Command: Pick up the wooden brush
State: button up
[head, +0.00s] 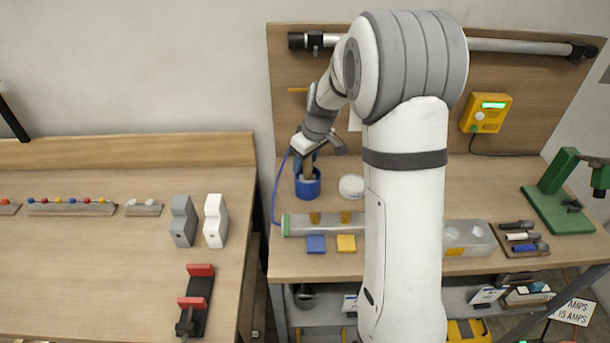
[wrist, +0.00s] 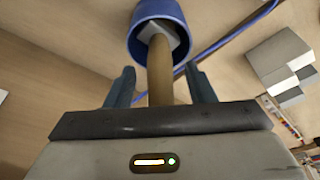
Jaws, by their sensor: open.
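The wooden brush (wrist: 160,75) stands in a blue cup (wrist: 158,14), with its brown handle rising between my fingers in the wrist view. In the head view the blue cup (head: 308,187) stands at the left of the right-hand bench, and the brush handle (head: 308,166) shows just above it. My gripper (wrist: 160,88) is open, with one finger on each side of the handle and a gap visible on both sides. In the head view my gripper (head: 306,158) is right over the cup. The brush's lower end is mostly hidden in the cup.
A white round container (head: 351,186) stands just right of the cup. A blue cable (head: 276,200) runs close on the left.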

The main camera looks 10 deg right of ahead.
jog(key=shift+c, duration=0.3)
grip_shut()
notch_tip(320, 180, up, 10)
jog(key=shift+r+b, duration=0.1)
jog(key=shift+b, duration=0.55)
